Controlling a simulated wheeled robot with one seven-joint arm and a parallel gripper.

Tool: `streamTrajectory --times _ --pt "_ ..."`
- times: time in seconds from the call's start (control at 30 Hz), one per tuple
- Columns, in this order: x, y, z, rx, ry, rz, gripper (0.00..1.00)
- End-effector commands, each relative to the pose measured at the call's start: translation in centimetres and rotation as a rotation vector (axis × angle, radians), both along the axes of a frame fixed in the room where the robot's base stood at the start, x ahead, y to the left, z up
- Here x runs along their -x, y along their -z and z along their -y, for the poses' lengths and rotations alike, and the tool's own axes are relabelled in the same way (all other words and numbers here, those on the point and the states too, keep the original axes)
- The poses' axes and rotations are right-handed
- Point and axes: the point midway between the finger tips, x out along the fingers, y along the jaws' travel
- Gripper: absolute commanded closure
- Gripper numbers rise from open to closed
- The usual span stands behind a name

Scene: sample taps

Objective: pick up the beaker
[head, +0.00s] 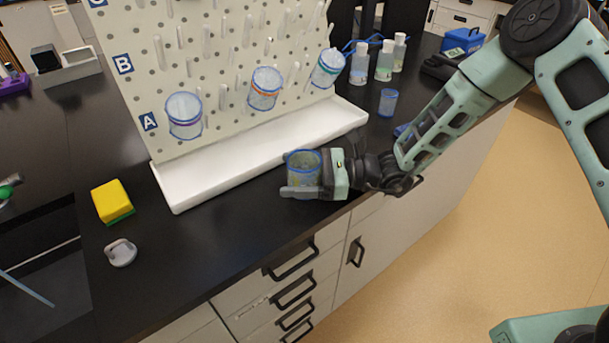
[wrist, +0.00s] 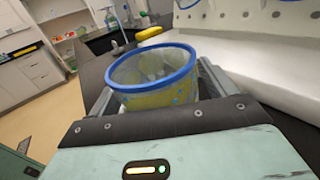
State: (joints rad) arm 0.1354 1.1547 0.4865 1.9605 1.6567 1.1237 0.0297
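A clear beaker (head: 303,163) with a blue rim and yellowish tint is upright at the counter's front edge, in front of the white tray. My gripper (head: 302,190) reaches it from the right, with a finger on its near side. In the wrist view the beaker (wrist: 155,80) sits between the two fingers of my gripper (wrist: 157,92), one on each side. The fingers are wide apart and close to its wall; whether they press on it cannot be told. Its base is hidden by my gripper in the wrist view.
A pegboard (head: 215,60) with several banded beakers on pegs stands behind, over a white drip tray (head: 180,192). A yellow sponge (head: 112,201) and a grey round item (head: 121,253) lie left.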

Motion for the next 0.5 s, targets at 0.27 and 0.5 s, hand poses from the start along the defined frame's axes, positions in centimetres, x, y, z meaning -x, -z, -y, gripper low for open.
streamTrajectory --times 0.27,0.5 --pt "0.01 -0.03 0.02 0.0 0.0 0.0 0.67" --pt "-0.01 -0.25 0.02 -0.001 0.0 0.001 0.67"
